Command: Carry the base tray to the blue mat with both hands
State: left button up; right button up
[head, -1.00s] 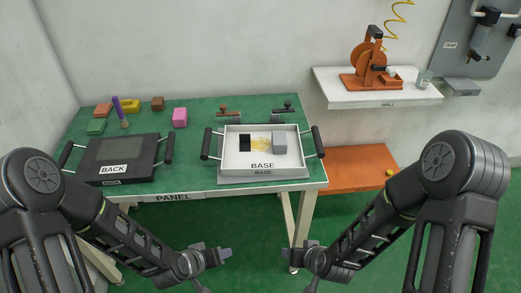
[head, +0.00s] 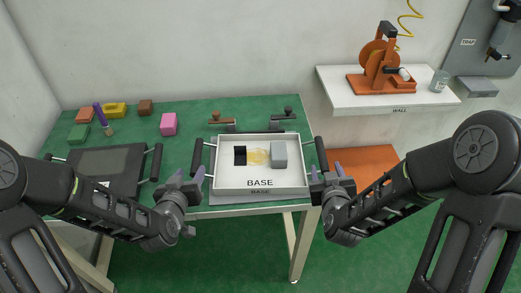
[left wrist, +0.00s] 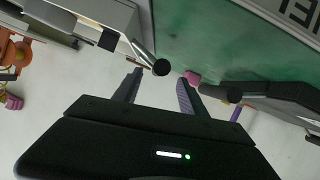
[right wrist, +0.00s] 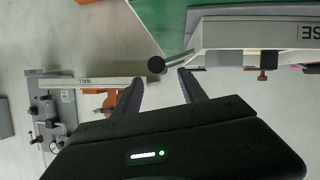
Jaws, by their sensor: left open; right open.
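The white base tray (head: 230,178), labelled BASE, sits on the green table in the head view. It holds a black block (head: 240,155), a grey block (head: 279,154) and a yellowish patch (head: 257,156). It has a black bar handle on each side: the left handle (head: 197,156) and the right handle (head: 321,154). My left gripper (head: 188,176) is open just in front of the left handle, whose end shows near the fingers in the left wrist view (left wrist: 161,68). My right gripper (head: 325,170) is open at the right handle, also seen in the right wrist view (right wrist: 156,65). No blue mat shows.
A dark tray (head: 105,168) with side handles lies left of the base tray, partly behind my left arm. Coloured blocks, including a pink one (head: 168,124), stand behind it. A white wall shelf (head: 385,98) with an orange machine (head: 383,68) is at the right.

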aim_at(197, 160)
pick_arm(q)
jog(key=shift+w, duration=0.4)
pick_arm(e)
jog(key=shift+w, duration=0.4)
pick_arm(q)
jog(key=shift+s, duration=0.1)
pick_arm(e)
jog(key=shift+s, duration=0.1)
pick_arm(q)
jog(key=shift+x, duration=3.95)
pick_arm(e)
jog(key=shift+x, duration=3.95)
pick_arm(q)
jog(key=shift+c, duration=0.4)
pick_arm(e)
jog(key=shift+c, duration=0.4)
pick_arm(q)
grip_shut()
pick_arm(e)
grip_shut()
